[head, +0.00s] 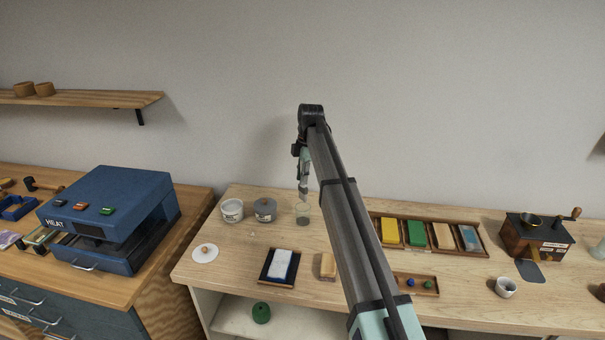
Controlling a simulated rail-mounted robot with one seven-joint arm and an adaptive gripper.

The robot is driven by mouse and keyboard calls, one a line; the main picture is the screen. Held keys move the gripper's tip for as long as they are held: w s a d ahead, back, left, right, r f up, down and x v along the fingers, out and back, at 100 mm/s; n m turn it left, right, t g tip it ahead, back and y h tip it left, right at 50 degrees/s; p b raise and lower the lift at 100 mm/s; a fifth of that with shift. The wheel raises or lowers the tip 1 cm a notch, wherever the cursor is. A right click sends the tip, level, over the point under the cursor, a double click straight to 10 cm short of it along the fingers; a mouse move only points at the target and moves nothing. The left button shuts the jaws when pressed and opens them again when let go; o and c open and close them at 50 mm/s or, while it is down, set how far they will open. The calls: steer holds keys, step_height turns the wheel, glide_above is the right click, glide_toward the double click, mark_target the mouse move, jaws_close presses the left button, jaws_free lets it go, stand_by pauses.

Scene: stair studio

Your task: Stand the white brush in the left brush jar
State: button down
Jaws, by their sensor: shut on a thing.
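A second brush jar is not clearly seen; my arm covers part of the table.
A blue heat press (115,215) stands on the left bench. On the table are a dark tray with a white pad (280,267), a tan block (328,265), a tray of coloured blocks (430,251), a white cup (506,287) and a wooden grinder (535,236).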

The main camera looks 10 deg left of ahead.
mark_target(303, 186)
steer(key=shift+f+b, duration=1.05)
steer(key=shift+f, duration=2.45)
steer(key=c, duration=1)
jaws_free()
steer(key=shift+r, duration=0.15)
steer(key=r, duration=0.4)
steer(key=d+r, duration=0.1)
steer(key=r, duration=0.6)
steer(key=shift+w+d+r, duration=0.2)
steer(key=shift+w+r, duration=0.15)
